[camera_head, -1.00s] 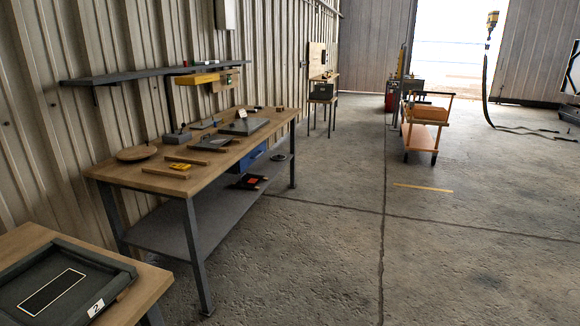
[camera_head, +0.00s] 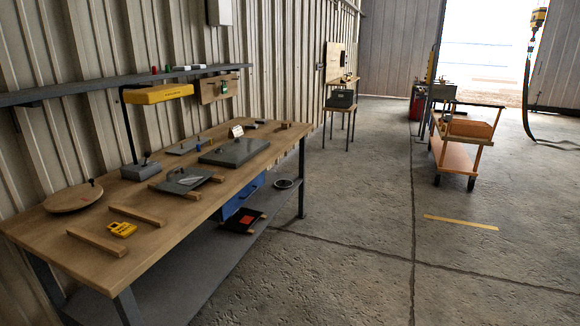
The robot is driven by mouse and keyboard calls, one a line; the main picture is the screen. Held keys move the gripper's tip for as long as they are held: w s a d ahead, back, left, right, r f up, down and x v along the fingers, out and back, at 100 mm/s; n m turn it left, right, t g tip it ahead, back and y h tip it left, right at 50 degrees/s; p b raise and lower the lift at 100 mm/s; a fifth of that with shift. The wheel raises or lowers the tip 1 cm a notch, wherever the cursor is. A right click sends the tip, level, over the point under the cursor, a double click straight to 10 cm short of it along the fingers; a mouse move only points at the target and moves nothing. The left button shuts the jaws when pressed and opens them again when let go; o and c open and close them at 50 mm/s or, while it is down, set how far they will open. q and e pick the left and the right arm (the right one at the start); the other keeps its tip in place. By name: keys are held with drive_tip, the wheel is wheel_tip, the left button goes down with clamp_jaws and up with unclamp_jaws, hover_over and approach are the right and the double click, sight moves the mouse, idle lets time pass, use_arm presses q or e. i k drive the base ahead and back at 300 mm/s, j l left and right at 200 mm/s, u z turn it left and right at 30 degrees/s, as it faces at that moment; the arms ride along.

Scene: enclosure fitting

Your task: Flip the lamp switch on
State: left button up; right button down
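A yellow lamp head (camera_head: 158,94) on a dark upright post (camera_head: 129,130) stands over the workbench, near the wall. The post rises from a grey base box (camera_head: 141,171) at the bench's back edge. A small dark lever or knob (camera_head: 147,156) sticks up from the base; it may be the switch, but its position is too small to tell. I cannot tell whether the lamp is lit. Neither of my grippers is in view.
The wooden workbench (camera_head: 90,207) carries a round board (camera_head: 73,197), wooden strips (camera_head: 97,242), a yellow tool (camera_head: 122,229) and grey plates (camera_head: 236,152). A shelf (camera_head: 60,92) runs along the wall. Open concrete floor (camera_head: 350,230) lies right of the bench; an orange cart (camera_head: 460,150) stands beyond.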

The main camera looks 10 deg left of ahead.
sight(147, 155)
drive_tip(key=i+l+u, duration=0.1)
drive_tip(key=i+u, duration=0.4)
drive_tip(key=i+l+u, duration=0.35)
drive_tip(key=u, duration=0.15)
drive_tip(key=i+l+u, duration=0.65)
drive_tip(key=l+u, duration=0.2)
drive_tip(key=i+l+u, duration=0.15)
drive_tip(key=l+u, duration=0.2)
drive_tip(key=i+l+u, duration=0.1)
drive_tip(key=l+u, duration=0.6)
drive_tip(key=l, duration=0.1)
